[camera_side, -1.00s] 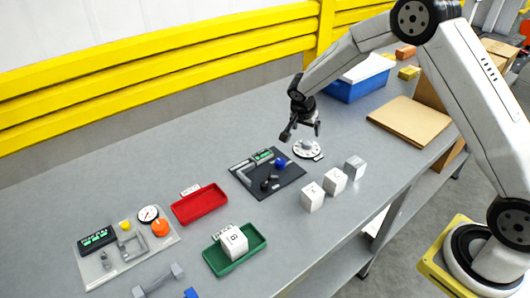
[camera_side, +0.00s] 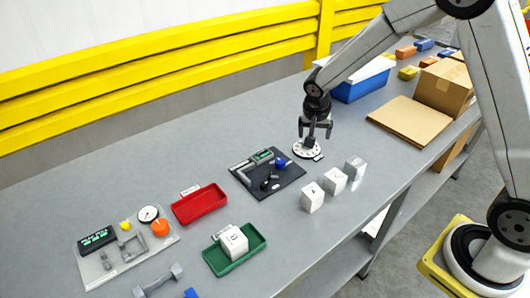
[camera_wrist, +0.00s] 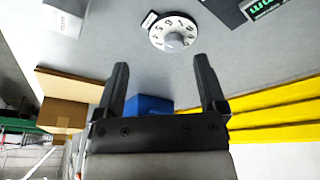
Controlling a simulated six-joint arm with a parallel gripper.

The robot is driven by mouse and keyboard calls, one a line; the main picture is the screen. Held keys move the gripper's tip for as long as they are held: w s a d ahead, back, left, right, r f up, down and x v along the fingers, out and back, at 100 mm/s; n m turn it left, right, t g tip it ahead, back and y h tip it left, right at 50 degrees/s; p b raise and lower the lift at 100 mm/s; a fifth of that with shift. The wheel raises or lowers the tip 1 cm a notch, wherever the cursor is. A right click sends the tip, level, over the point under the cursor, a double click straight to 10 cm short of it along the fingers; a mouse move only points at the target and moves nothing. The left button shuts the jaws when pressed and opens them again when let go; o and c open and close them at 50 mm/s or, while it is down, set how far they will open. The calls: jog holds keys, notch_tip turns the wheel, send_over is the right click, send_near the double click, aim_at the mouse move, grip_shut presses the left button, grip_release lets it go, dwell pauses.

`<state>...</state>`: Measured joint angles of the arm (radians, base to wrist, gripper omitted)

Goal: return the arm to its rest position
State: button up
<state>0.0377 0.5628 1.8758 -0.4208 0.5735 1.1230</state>
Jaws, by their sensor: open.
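My gripper (camera_side: 316,134) is open and empty. In the side view it hangs over the grey table, just above and in front of a white round dial (camera_side: 305,149). In the wrist view my gripper's two dark fingers (camera_wrist: 161,88) stand apart with nothing between them. The dial with its numbers and grey knob (camera_wrist: 173,32) lies beyond the fingertips there.
White lettered blocks (camera_side: 334,180) stand right of a black panel (camera_side: 267,173). A red tray (camera_side: 199,204) and a green tray (camera_side: 235,250) holding a block lie nearer. A blue bin (camera_side: 362,84), flat cardboard (camera_side: 409,121) and a box (camera_side: 444,86) are behind. A yellow rail (camera_side: 160,70) runs along the wall.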

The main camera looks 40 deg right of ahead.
jog(key=s+a+r+n+y, duration=0.1)
jog(key=s+n, duration=0.3)
jog(key=s, duration=0.5)
jog(key=s+a+r+n+y, duration=0.1)
jog(key=s+a+n, duration=0.3)
jog(key=s, duration=0.5)
jog(key=shift+s+a+r+n+t+y, duration=0.15)
jog(key=shift+a+r+n+t+y, duration=0.2)
jog(key=shift+r+n, duration=0.35)
